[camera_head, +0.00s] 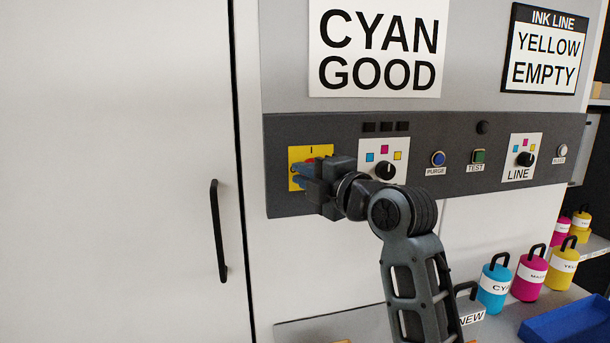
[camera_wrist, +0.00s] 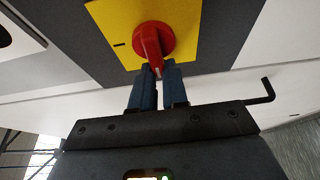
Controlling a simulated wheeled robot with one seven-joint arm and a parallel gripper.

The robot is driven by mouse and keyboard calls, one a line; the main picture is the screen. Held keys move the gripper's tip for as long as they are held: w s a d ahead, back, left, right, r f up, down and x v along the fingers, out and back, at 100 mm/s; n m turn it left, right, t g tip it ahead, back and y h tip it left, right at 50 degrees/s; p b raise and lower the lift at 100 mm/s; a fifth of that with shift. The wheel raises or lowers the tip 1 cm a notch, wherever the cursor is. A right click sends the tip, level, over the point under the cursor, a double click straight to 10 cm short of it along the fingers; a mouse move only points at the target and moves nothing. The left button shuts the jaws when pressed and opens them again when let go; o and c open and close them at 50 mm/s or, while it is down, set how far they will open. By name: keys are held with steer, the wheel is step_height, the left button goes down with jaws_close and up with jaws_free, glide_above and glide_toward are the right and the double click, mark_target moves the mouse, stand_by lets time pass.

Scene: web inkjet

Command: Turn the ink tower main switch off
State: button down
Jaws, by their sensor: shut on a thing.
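The main switch is a red rotary knob (camera_wrist: 152,42) on a yellow plate (camera_wrist: 184,18), large in the wrist view. In the head view the yellow plate (camera_head: 296,154) sits at the left end of the dark control panel, and my gripper hides most of the knob. A mark "I" shows at the plate's top there. My gripper (camera_wrist: 158,72) has its blue fingers shut on the knob's narrow handle end, which points down between the fingertips in the wrist view. In the head view my gripper (camera_head: 306,176) reaches the plate from the right.
The dark panel (camera_head: 460,191) also carries a selector dial (camera_head: 385,171), a blue PURGE button (camera_head: 438,158), a green TEST button (camera_head: 478,156) and a LINE dial (camera_head: 525,159). Ink bottles (camera_head: 494,287) and a blue tray (camera_head: 570,325) stand lower right. A door handle (camera_head: 218,230) is left.

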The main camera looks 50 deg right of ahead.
steer(key=shift+s+d+f, duration=0.15)
steer(key=shift+d+f, duration=0.05)
steer(key=shift+d, duration=0.35)
steer(key=c, duration=1.1)
jaws_free()
steer(key=shift+c, duration=0.2)
steer(key=shift+a, duration=0.1)
steer(key=s+a, duration=0.1)
steer(key=s, duration=0.6)
steer(key=shift+s+a+r, duration=0.15)
steer(key=shift+s+a, duration=0.1)
